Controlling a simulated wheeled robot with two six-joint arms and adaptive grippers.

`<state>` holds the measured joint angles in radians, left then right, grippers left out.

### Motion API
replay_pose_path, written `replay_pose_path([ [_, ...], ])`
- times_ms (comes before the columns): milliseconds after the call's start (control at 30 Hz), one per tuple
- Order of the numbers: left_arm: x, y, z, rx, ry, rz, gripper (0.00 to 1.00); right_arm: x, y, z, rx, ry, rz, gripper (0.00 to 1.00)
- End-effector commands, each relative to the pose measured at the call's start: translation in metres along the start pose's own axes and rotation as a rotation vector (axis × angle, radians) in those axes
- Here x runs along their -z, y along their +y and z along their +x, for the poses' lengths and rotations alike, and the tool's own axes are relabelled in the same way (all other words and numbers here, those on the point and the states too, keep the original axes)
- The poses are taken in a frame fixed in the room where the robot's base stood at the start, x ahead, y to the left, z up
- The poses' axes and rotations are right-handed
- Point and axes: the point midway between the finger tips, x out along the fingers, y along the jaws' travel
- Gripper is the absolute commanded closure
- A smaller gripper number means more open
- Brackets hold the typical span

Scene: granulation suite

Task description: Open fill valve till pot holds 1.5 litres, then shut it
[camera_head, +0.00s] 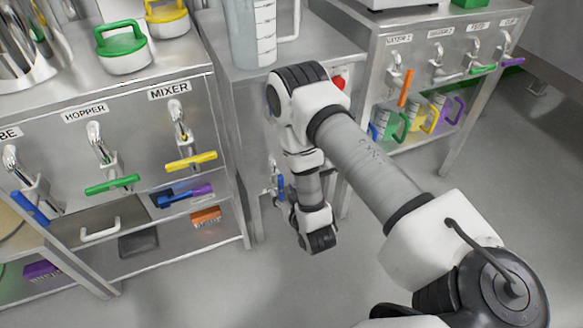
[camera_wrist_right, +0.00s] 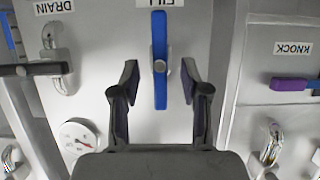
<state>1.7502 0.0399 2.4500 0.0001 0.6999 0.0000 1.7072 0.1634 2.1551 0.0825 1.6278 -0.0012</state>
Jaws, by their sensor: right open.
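The fill valve shows in the right wrist view as a blue bar handle (camera_wrist_right: 160,95) on a steel panel, under an upside-down FILL label (camera_wrist_right: 160,3). The bar stands upright in that picture. My right gripper (camera_wrist_right: 159,76) is open, its dark fingers on either side of the bar, with gaps and no visible contact. In the head view my right arm hides most of this panel and the gripper's fingertips. A clear graduated pot (camera_head: 262,35) stands on the cabinet above; its liquid level cannot be made out. My left gripper is out of view.
A drain valve (camera_wrist_right: 58,68) with a dark lever and a round gauge (camera_wrist_right: 76,138) sit beside the fill valve. A purple KNOCK handle (camera_wrist_right: 292,84) is on the other side. The mixer valve (camera_head: 190,161) and hopper valve (camera_head: 112,186) are on the left cabinet.

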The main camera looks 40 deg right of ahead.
Motion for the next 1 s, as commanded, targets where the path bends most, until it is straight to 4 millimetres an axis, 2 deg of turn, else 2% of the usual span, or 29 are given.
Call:
replay_pose_path([
  [200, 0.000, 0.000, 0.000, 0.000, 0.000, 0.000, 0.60, -0.001, -0.001, -0.057, 0.002, -0.006, -0.002, 0.54],
  [300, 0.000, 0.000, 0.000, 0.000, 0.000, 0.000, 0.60, -0.002, -0.001, -0.076, 0.002, -0.005, -0.002, 0.54],
  [400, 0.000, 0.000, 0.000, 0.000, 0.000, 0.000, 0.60, -0.001, -0.001, -0.086, 0.002, -0.003, -0.001, 0.54],
  [1000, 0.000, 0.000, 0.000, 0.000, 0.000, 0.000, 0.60, 0.000, 0.000, -0.088, 0.001, 0.000, -0.001, 0.54],
])
